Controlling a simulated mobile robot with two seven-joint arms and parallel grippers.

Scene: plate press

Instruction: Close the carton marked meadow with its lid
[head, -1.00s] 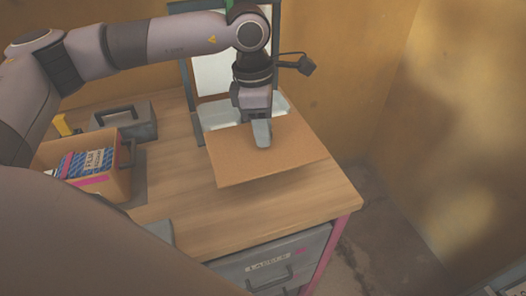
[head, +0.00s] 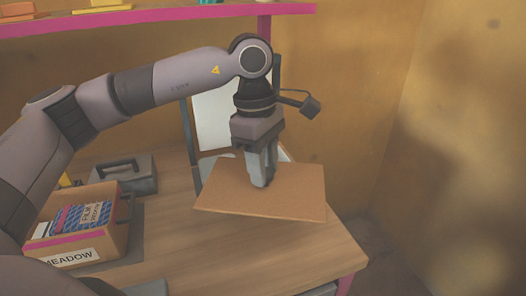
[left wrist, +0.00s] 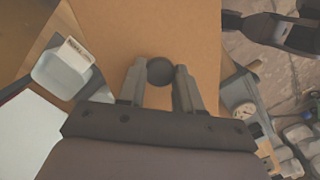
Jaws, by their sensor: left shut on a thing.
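The carton marked MEADOW (head: 115,243) stands at the left of the table in the head view, upright and open at the top. Boxes (head: 78,220) marked film are inside it. The lid is a flat brown board (head: 290,195), held above the table to the right of the carton and apart from it. My left gripper (head: 262,182) points down and is shut on the lid's dark round knob (left wrist: 160,70), which shows between the fingers in the left wrist view. The lid looks close to level. My right gripper does not show.
A grey box with a handle (head: 127,174) stands just behind the carton. A pale tray (left wrist: 62,70) lies near the lid, partly hidden by it in the head view. A pink-edged shelf (head: 160,17) hangs above. Bare table (head: 200,245) lies between carton and lid.

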